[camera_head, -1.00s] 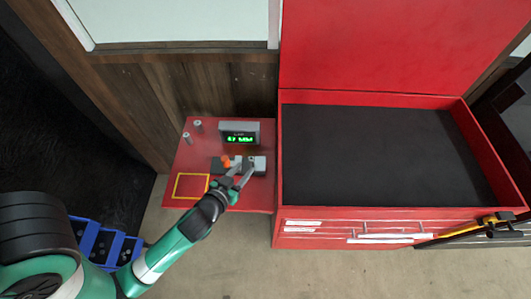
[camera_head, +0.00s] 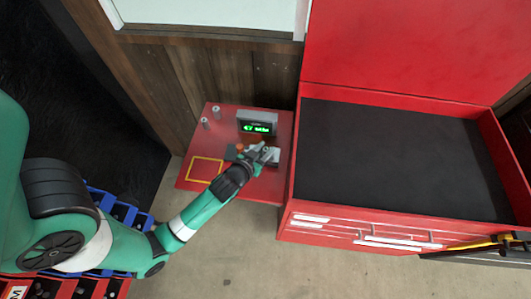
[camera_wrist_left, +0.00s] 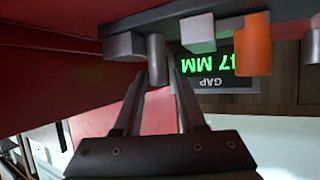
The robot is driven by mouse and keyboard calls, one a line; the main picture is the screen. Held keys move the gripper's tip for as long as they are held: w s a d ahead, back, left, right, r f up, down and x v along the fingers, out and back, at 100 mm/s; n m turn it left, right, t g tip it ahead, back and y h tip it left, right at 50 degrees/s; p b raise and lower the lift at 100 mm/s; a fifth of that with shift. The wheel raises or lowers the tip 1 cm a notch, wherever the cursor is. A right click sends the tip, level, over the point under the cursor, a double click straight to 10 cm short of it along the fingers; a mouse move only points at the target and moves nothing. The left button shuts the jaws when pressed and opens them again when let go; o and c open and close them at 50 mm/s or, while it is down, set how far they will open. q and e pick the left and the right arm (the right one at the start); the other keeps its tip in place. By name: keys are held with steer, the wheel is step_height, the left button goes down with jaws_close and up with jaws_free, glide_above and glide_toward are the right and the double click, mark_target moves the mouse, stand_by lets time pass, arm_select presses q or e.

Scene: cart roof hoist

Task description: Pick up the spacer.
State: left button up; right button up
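A grey cylinder (camera_wrist_left: 156,60), which may be the spacer, shows between my left fingertips in the left wrist view, beside a grey block (camera_wrist_left: 125,46). My left gripper (camera_head: 264,154) is over the fixture on the red side table (camera_head: 225,182). In the wrist view its fingers (camera_wrist_left: 160,72) are apart around the cylinder, with a gap on the right side; I cannot tell whether the left finger touches. A white block (camera_wrist_left: 198,33) and an orange cylinder (camera_wrist_left: 253,45) are on the same fixture. The gripper hides part of it in the head view. My right gripper is out of view.
A gap display (camera_head: 257,123) reading 47 mm stands behind the fixture. Two grey posts (camera_head: 204,123) (camera_head: 215,112) stand at the table's back left. A yellow square outline (camera_head: 206,169) is empty. The open red tool chest (camera_head: 390,215) stands on the right.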

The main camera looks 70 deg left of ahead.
mark_target(267, 148)
arm_select(q)
steer(key=x, duration=0.3)
steer(key=shift+w+a+f, duration=0.1)
steer(key=shift+w+f, duration=0.05)
steer(key=shift+w, duration=0.05)
jaws_close()
steer(key=r, duration=0.1)
steer(key=r+p, duration=0.1)
steer(key=r, duration=0.2)
steer(key=shift+s+d+r, duration=0.15)
steer(key=shift+d+r, duration=0.05)
steer(key=shift+d, duration=0.15)
steer(key=s+d+r+p, duration=0.6)
steer(key=d+r+p, duration=0.2)
steer(key=d+p, duration=0.3)
steer(key=shift+s+d+r+p, duration=0.25)
steer(key=shift+s+r+p, duration=0.1)
steer(key=shift+p, duration=0.15)
